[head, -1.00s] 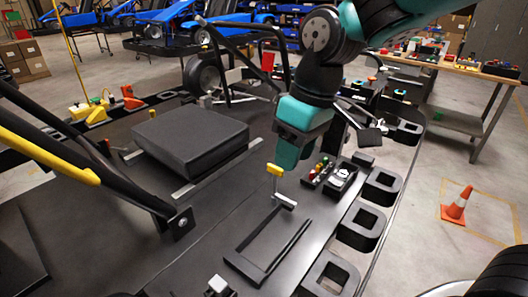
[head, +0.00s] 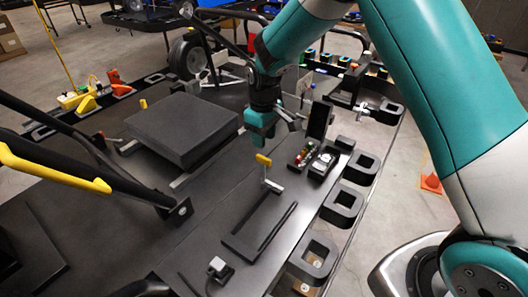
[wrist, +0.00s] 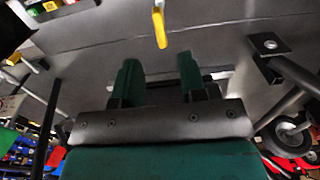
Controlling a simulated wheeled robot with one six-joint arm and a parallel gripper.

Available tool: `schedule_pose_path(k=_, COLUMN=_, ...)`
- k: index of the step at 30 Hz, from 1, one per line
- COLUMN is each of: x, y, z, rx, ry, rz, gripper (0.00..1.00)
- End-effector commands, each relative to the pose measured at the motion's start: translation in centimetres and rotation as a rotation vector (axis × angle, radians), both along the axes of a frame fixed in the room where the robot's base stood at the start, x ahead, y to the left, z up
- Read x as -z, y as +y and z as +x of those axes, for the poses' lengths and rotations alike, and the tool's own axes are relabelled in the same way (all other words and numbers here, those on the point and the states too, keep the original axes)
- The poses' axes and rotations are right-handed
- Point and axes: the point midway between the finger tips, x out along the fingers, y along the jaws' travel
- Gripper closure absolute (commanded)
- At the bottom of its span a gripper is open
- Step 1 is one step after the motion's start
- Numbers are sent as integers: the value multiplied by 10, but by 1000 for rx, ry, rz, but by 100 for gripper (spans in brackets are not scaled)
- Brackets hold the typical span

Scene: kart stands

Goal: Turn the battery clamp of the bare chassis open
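A small clamp with a yellow handle (head: 263,159) and a silver foot stands on the dark chassis deck at the far end of an empty rectangular tray (head: 232,243). The yellow handle also shows at the top of the wrist view (wrist: 160,28). My gripper (head: 260,137) is just beyond and above the handle in the head view. In the wrist view my gripper (wrist: 159,62) has its two green fingers apart with nothing between them, and the handle is ahead of the fingertips, apart from them. The clamp's lower part is not clear in the wrist view.
A grey padded block (head: 182,127) lies on the deck to the left. A small parts tray (head: 325,161) and several black open blocks (head: 342,204) line the right edge. A black tube with a yellow sleeve (head: 60,172) slopes in at left. An orange cone (head: 431,183) stands on the floor.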

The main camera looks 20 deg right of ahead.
Motion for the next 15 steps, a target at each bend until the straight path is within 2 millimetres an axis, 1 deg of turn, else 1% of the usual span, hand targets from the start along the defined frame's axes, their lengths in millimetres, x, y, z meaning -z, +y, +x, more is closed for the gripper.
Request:
schedule_pose_path(k=3, x=25, y=0, z=-1, rx=0, ry=6, rz=-1, gripper=62)
schedule_pose_path(k=6, x=44, y=0, z=-1, rx=1, ry=4, rz=0, gripper=62)
schedule_pose_path(k=10, x=62, y=0, z=0, rx=1, ry=3, rz=0, gripper=62)
schedule_pose_path(k=15, x=75, y=0, z=0, rx=1, ry=0, rz=1, gripper=62)
